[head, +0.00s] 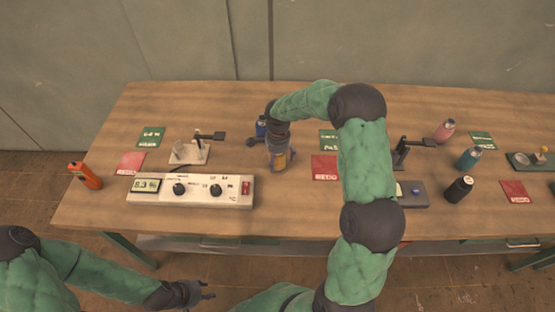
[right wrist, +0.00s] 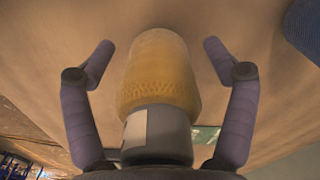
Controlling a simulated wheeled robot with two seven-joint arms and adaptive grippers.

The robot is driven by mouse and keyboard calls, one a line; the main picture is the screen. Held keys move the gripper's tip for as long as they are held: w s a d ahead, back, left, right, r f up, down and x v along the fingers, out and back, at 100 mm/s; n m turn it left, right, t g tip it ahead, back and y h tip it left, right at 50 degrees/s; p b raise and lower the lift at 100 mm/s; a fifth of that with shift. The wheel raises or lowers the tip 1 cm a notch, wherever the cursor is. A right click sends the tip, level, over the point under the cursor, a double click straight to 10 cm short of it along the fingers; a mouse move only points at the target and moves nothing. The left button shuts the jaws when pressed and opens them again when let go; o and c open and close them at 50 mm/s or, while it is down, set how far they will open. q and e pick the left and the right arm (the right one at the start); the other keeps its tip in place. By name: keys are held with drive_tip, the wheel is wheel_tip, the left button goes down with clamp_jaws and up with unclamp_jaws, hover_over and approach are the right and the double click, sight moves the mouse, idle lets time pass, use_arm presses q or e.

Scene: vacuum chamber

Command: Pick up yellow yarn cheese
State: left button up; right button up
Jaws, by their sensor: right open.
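A yellow textured cylinder, which I take to be the yellow yarn (right wrist: 158,75), sits between the fingers of my right gripper (right wrist: 157,60) in the right wrist view. It has a grey lower part with a white patch. The two fingers are spread, with a gap on each side of it. In the head view my right gripper (head: 280,163) is low over the table behind the white control box, and mostly hides the yarn. My left gripper (head: 208,290) is in front of the table, empty, its fingertips apart.
The white control box (head: 190,190) lies just in front. A small grey stand (head: 190,152) is to the left, a red card (head: 324,168) to the right.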

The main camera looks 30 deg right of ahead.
drive_tip(key=shift+r, duration=0.1)
drive_tip(key=c, duration=1.3)
drive_tip(key=shift+r, duration=0.5)
wheel_tip(320, 180, up, 2)
drive_tip(key=shift+r+p, duration=0.1)
drive_tip(key=shift+p, duration=0.45)
drive_tip(key=shift+s+a+r+p, duration=0.1)
drive_tip(key=shift+s+r+p, duration=0.3)
drive_tip(key=shift+s+r, duration=1.6)
drive_tip(key=shift+s+a+r+p, duration=0.1)
drive_tip(key=shift+s+r+p, duration=0.3)
drive_tip(key=shift+s+r, duration=1.55)
drive_tip(key=shift+s+r+p, duration=0.4)
drive_tip(key=shift+s+r, duration=0.55)
drive_tip(key=shift+s, duration=2.1)
